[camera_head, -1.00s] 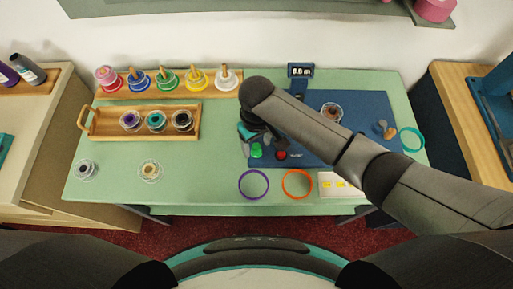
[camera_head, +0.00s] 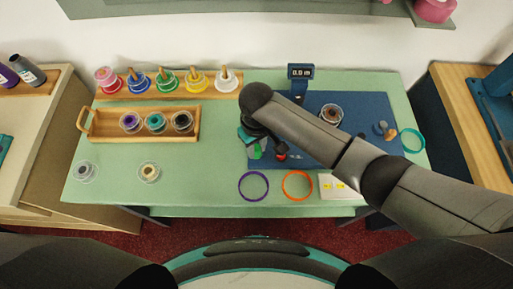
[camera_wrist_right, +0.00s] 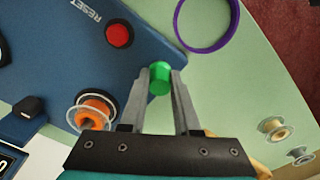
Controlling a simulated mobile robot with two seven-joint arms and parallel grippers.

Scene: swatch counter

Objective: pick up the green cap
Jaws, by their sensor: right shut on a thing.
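The green cap (camera_wrist_right: 160,77) is a small green cylinder between the fingertips of my right gripper (camera_wrist_right: 159,83) in the right wrist view. The fingers are shut on it near the corner of the blue mat. In the head view the cap (camera_head: 257,152) shows just below my right gripper (camera_head: 264,148), partly covered by it. I cannot tell for sure whether the cap still touches the mat. My left gripper is not in view.
A red button (camera_head: 281,157) sits on the blue mat (camera_head: 318,155) close to the gripper. A purple ring (camera_head: 253,197) and an orange ring (camera_head: 284,187) lie in front. A wooden tray (camera_head: 88,124) of spools stands left. The green counter (camera_head: 200,180) has free room left of the mat.

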